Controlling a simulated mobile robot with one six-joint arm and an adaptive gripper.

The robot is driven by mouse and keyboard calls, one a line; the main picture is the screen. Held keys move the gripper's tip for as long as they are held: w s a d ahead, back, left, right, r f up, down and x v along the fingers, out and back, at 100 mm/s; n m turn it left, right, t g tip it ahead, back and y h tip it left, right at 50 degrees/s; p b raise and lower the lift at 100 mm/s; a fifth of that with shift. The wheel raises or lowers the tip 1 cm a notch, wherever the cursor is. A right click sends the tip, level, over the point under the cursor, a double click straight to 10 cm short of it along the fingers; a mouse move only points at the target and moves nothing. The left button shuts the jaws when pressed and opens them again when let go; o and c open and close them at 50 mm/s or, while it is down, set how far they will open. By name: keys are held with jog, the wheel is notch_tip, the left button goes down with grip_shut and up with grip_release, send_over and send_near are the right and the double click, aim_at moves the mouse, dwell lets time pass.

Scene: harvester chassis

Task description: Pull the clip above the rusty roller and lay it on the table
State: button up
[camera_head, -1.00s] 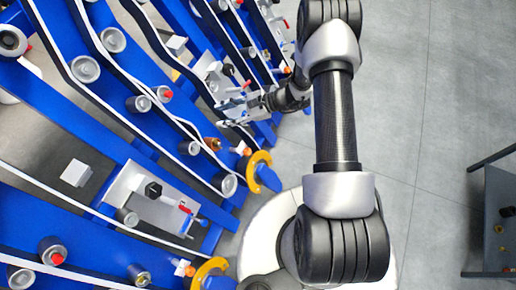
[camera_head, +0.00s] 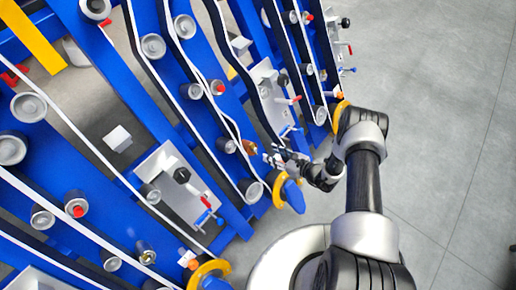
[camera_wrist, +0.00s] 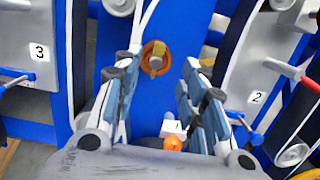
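The rusty roller (camera_head: 249,147) is a small orange-brown wheel on a blue plate. A grey roller with a red cap (camera_head: 220,88) is up and left of the rusty one in the head view; I cannot tell whether this cap is the clip. At most a dark sliver of the table shows at the right edge.
Blue plates with black-and-white belts and grey rollers fill the left. A yellow-orange ring (camera_head: 278,190) is just below my gripper. A white block with an orange knob (camera_wrist: 172,143) lies low between the fingers in the wrist view. Grey floor (camera_head: 435,100) at right is clear.

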aim_at(253, 145)
jog(key=b+x, duration=0.3)
jog(key=x, duration=0.8)
jog(key=shift+f, duration=0.15)
jog(key=shift+c, duration=0.5)
grip_shut()
